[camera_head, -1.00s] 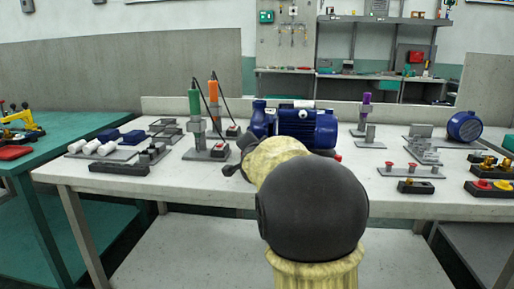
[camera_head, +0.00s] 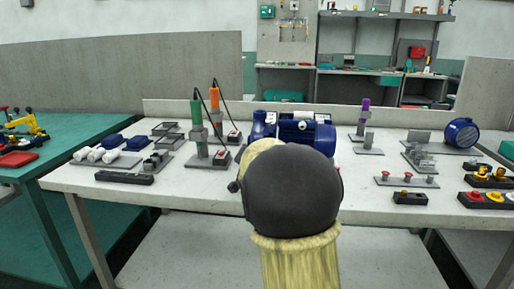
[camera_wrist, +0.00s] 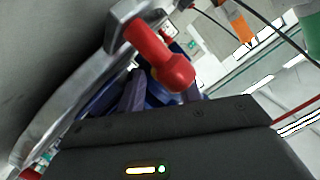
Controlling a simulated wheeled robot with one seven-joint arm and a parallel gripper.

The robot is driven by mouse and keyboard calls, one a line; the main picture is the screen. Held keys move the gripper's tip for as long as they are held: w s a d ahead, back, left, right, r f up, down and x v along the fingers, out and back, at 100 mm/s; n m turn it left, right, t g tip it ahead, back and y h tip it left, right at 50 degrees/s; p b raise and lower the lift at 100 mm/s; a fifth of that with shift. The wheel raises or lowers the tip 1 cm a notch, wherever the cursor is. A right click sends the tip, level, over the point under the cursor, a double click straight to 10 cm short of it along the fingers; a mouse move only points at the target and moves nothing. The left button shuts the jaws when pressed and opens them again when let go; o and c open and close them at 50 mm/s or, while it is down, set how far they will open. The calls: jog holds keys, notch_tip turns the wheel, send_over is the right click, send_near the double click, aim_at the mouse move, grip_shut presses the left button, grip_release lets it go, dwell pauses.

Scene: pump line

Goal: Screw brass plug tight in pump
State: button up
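The blue pump (camera_head: 318,134) stands at the back middle of the white table, partly hidden behind my arm. My gripper is hidden in the head view. In the wrist view, my gripper (camera_wrist: 163,92) shows two dark fingers with blue pump surface behind them. A red bulb-ended part (camera_wrist: 174,72) on a grey block crosses in front of the fingertips, so I cannot tell whether they are open, shut or holding something. A small black holder (camera_head: 410,199) with a brass-coloured piece (camera_head: 408,189) sits at the right front of the table. The pump's plug opening is not visible.
Green (camera_head: 196,112) and orange (camera_head: 215,98) tools with black cables stand left of the pump. A purple-topped stand (camera_head: 365,103), red-capped plate (camera_head: 408,180) and blue motor (camera_head: 460,133) are at right. The front middle of the table (camera_head: 200,195) looks clear.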

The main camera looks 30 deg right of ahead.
dwell(0.4)
jog(key=shift+r+n+p, duration=0.2)
jog(key=shift+n+p, duration=0.4)
jog(key=shift+p, duration=0.55)
jog(key=n+p, duration=0.1)
jog(key=p, duration=0.2)
jog(key=shift+n+g+h, duration=0.3)
jog(key=shift+f, duration=0.2)
grip_shut()
